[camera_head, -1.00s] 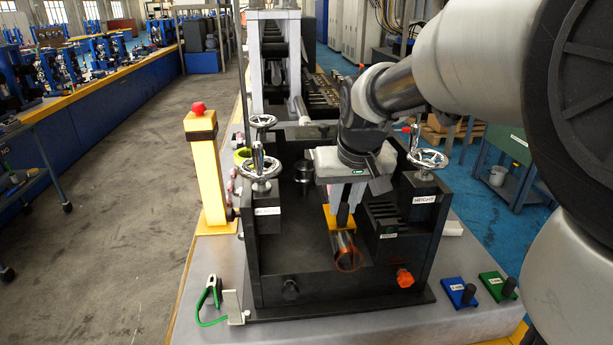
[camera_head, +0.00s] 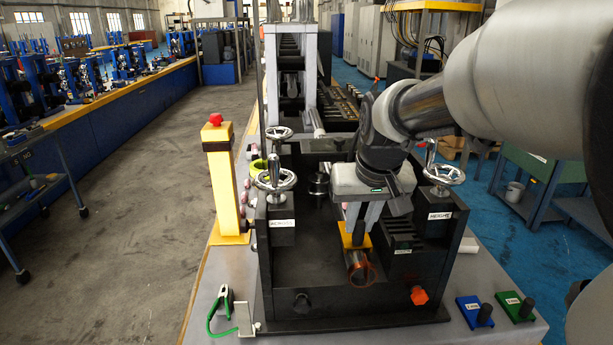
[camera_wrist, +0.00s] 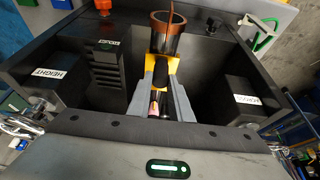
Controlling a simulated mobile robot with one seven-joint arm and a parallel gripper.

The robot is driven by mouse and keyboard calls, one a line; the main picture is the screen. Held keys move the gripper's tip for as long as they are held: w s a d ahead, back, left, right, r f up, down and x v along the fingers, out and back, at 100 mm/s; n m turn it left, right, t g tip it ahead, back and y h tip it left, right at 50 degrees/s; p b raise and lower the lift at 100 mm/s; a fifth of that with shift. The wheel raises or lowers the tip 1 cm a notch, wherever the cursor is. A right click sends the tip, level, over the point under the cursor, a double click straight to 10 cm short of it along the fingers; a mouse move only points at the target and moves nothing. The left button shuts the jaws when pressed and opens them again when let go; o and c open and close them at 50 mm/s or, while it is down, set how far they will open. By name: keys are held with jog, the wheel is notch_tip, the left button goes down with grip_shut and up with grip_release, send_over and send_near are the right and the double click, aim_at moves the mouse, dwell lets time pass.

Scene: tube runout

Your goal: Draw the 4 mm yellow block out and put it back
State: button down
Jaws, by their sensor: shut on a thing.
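The yellow block (camera_head: 356,238) sits in the black fixture, just behind the open end of a copper-coloured tube (camera_head: 358,263). My gripper (camera_head: 362,224) is shut on the block's black handle, with one grey finger on each side. In the wrist view the yellow block (camera_wrist: 173,64) shows around the black handle (camera_wrist: 160,72) between my fingers (camera_wrist: 162,84). The tube (camera_wrist: 166,36) lies just beyond it. My fingers hide part of the block, and I cannot tell whether its underside is clear of its seat.
Handwheels (camera_head: 276,177) rise at the fixture's corners. A stepped black rack (camera_head: 405,232) stands right of my gripper.

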notch_tip(320, 180, up, 14)
jog(key=p, duration=1)
jog(key=shift+f, duration=0.1)
dwell(0.4)
